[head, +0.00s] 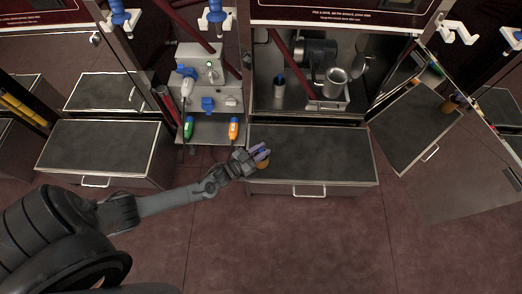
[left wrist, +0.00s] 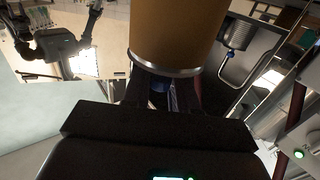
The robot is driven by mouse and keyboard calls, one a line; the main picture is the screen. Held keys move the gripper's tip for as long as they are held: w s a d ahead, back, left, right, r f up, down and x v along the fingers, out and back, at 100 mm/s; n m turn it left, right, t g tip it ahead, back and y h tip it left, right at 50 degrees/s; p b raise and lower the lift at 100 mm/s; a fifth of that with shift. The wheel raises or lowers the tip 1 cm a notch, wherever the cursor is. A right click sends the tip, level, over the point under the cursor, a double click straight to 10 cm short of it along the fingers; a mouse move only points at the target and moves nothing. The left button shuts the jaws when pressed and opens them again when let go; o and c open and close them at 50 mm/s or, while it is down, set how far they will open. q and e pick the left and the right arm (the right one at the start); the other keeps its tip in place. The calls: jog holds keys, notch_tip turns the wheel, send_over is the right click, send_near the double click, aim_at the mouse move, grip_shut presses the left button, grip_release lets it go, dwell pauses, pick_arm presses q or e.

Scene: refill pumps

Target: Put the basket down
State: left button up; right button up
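My left gripper (head: 262,152) is over the front left edge of the middle drawer top. A tan, round-walled piece with a silver rim (left wrist: 178,35), which I take for the basket, fills the upper middle of the left wrist view. Only a small orange-tan part (head: 263,164) shows at the gripper in the head view. The gripper's fingers (left wrist: 166,92) reach to it and appear shut on it; the fingertips are hidden behind it. Its inside cannot be seen. My right gripper is not in view.
The dark middle drawer top (head: 315,155) is clear to the right of the gripper. Behind it, a niche holds a metal jug (head: 335,82) and a dark cup with blue (head: 279,88). A green handle (head: 188,127) and an orange handle (head: 234,128) hang at the left panel.

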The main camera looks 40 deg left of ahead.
pick_arm(q)
jog(key=o, duration=0.4)
jog(key=shift+r, duration=0.2)
jog(key=shift+s+p, duration=0.2)
jog(key=shift+p, duration=0.1)
jog(key=p+v, duration=0.4)
jog(key=v, duration=0.7)
jog(key=w+d+r+n+g+y, duration=0.1)
jog(key=d+r+g+y, duration=0.15)
jog(key=d+g, duration=0.2)
jog(key=w+d+r+n+g+y, duration=0.1)
jog(key=d+r+n+g, duration=0.15)
jog(key=d, duration=0.35)
jog(key=s+r+m+g, duration=0.1)
jog(key=s+r+g, duration=0.1)
jog(key=s+r, duration=0.2)
jog(key=s+d+r+m+g, duration=0.1)
jog(key=s+r+g, duration=0.1)
jog(key=s+r, duration=0.2)
jog(key=s+r+m+g, duration=0.1)
jog(key=s+r+g, duration=0.2)
jog(key=s+r, duration=0.1)
jog(key=shift+d+r, duration=0.25)
jog(key=shift+r, duration=0.3)
